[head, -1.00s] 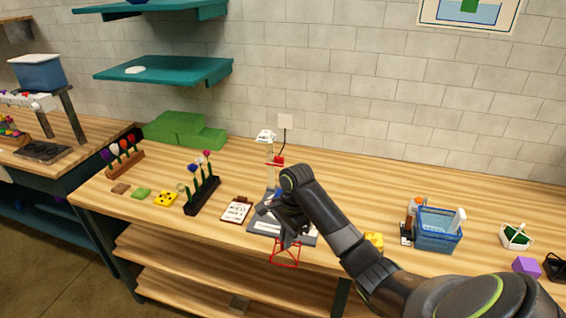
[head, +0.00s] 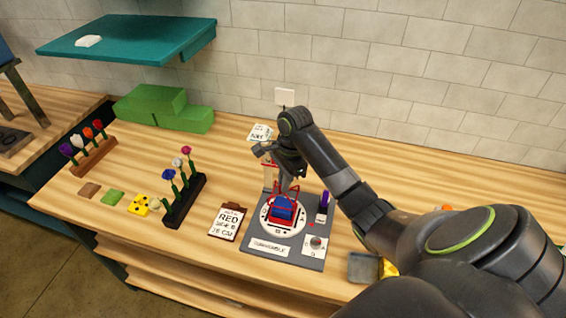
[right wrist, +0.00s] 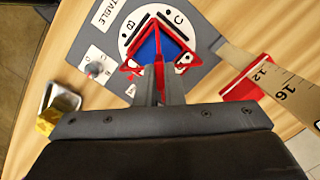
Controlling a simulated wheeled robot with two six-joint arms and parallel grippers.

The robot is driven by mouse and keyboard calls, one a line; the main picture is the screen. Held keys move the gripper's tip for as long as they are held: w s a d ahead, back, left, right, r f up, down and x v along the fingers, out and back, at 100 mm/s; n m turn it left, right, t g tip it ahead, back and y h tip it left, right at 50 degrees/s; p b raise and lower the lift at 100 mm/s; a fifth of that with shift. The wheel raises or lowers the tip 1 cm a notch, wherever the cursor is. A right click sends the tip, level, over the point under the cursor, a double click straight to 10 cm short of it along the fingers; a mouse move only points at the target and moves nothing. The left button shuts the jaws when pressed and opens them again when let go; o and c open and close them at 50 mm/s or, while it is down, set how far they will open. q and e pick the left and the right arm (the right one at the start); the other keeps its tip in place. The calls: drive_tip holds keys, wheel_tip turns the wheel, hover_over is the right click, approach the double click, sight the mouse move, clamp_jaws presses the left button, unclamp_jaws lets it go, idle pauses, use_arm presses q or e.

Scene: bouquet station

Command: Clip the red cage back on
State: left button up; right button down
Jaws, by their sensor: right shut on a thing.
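The red cage (head: 271,200), a thin wire frame, is at the round white dial (head: 266,222) of the grey turntable station (head: 258,246). A blue block (head: 283,208) shows inside the frame. My right gripper (head: 289,181) comes down from above and is shut on the cage's top. In the right wrist view, the fingers (right wrist: 162,92) pinch the red cage (right wrist: 181,41), with the blue block (right wrist: 148,49) behind its bars. The fingers hide part of the cage, and I cannot tell whether its feet are seated. My left gripper is not in view.
A red-based ruler post (right wrist: 245,78) stands close beside the cage. A knob (head: 316,242) and a purple item (head: 323,205) are on the station's right. A clipboard reading RED (head: 228,221) and a dark flower rack (head: 184,203) lie to the left. A grey tray (head: 363,267) sits right.

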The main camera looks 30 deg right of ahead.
drive_tip(key=shift+a+r, duration=0.1)
drive_tip(key=shift+r, duration=0.05)
drive_tip(key=shift+s+a, duration=0.4)
drive_tip(key=shift+s, duration=0.25)
drive_tip(key=shift+f, duration=0.35)
drive_tip(key=f, duration=0.3)
drive_tip(key=shift+w+d, duration=0.15)
drive_tip(key=shift+w, duration=0.1)
drive_tip(key=shift+f, duration=0.1)
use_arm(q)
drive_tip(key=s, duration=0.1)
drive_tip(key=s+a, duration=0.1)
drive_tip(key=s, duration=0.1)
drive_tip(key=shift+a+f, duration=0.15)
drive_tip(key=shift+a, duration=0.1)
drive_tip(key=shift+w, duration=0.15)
use_arm(e)
drive_tip(key=shift+f, duration=0.15)
idle(0.4)
